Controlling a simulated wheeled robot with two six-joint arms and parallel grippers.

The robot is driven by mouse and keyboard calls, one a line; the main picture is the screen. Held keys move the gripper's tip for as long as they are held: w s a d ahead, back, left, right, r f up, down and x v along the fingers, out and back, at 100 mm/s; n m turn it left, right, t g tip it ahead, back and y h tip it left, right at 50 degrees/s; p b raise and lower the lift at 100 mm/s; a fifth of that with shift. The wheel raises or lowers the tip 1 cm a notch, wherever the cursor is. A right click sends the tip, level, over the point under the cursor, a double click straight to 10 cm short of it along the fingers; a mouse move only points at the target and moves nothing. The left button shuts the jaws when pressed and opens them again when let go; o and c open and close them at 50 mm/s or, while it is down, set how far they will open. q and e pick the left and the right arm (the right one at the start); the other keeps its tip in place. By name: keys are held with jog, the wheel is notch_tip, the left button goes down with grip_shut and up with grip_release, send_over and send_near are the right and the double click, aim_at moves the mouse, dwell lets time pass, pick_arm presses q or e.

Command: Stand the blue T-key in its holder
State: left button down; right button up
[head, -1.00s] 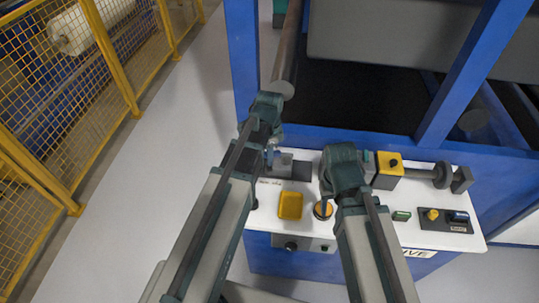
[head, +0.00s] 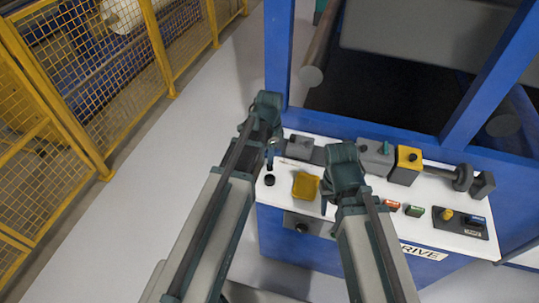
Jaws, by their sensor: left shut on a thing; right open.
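My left gripper (head: 271,143) is shut on a small dark blue piece, which looks like the blue T-key (head: 269,162); it hangs below the jaws near the left end of the white panel. A small round black piece, which looks like the holder (head: 269,180), is on the panel just below the key in the picture. I cannot tell whether the two touch. The key's upper part is hidden by the gripper. My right gripper (head: 325,204) is open over the panel, right of the yellow tray, with no key in it.
A yellow tray (head: 305,186) lies on the white panel (head: 345,221) between my arms. Red (head: 391,204) and green (head: 414,211) blocks, a yellow-fronted box (head: 406,165) and a black switch unit (head: 461,226) are to the right. Blue machine posts rise behind.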

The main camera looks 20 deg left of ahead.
pick_arm(q)
jog(key=shift+f+b, duration=3.65)
jog(key=shift+f, duration=0.25)
jog(key=shift+f, duration=0.1)
jog(key=c, duration=0.7)
grip_release()
jog(key=shift+o, duration=0.5)
jog(key=o, duration=0.3)
jog(key=shift+o, duration=0.2)
